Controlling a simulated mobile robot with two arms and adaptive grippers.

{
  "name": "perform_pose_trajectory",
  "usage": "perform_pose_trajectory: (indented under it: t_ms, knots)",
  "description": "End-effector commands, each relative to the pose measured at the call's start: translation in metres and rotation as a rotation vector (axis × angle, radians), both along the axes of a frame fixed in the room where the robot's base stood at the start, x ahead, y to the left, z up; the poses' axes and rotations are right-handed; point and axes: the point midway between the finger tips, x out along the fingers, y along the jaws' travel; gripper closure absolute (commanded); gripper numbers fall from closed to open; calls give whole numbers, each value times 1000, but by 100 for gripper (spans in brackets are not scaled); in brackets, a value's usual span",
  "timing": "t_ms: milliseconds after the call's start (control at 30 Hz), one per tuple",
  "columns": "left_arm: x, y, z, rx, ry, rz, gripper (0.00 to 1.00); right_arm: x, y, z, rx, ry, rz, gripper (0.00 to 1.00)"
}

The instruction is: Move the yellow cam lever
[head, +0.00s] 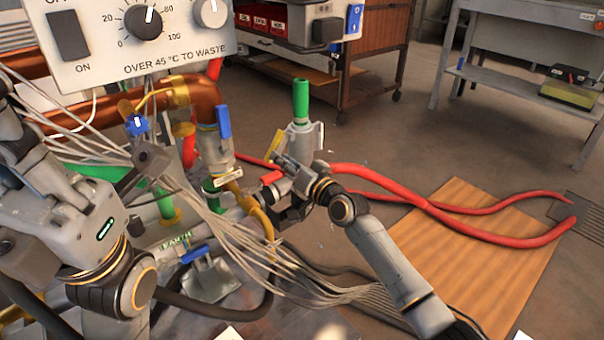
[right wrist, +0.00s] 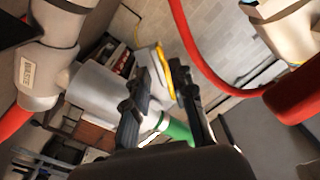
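The yellow cam lever (head: 274,147) stands tilted on the left side of a grey coupling (head: 301,140) with a green top (head: 301,98). In the right wrist view the yellow-edged lever (right wrist: 181,76) shows between and beyond my two dark fingers. My right gripper (head: 283,168) is just below the lever in the head view. Its fingers (right wrist: 162,92) are spread apart; contact with the lever cannot be made out. My left arm comes in at the left, and its dark gripper (head: 150,158) is among grey cables, its finger opening unclear.
Red hoses (head: 430,202) run right from the coupling over a wooden board (head: 470,240). Grey cables (head: 225,225) hang in front of the pipes. A control panel (head: 140,35) is at upper left. A wooden cabinet (head: 375,55) and metal bench (head: 520,75) stand behind, with clear floor between.

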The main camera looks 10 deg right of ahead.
Motion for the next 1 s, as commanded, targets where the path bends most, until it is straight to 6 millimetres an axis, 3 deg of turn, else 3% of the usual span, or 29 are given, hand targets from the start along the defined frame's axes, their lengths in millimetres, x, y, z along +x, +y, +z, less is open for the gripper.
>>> perform_pose_trajectory:
  t_ms: [433, 600, 900, 1000]
  knots:
    - [0, 0, 0, 1, 2, 0, 100, -68, -46, -1, -3, 1, -1, 75]
    - [0, 0, 0, 1, 2, 0, 100, -78, -53, -1, -2, 1, -1, 75]
    - [0, 0, 0, 1, 2, 0, 100, -80, -54, 0, -1, 1, 0, 75]
    - [1, 0, 1, 1, 3, -1, 100, -80, -55, 0, 9, 8, -4, 96]
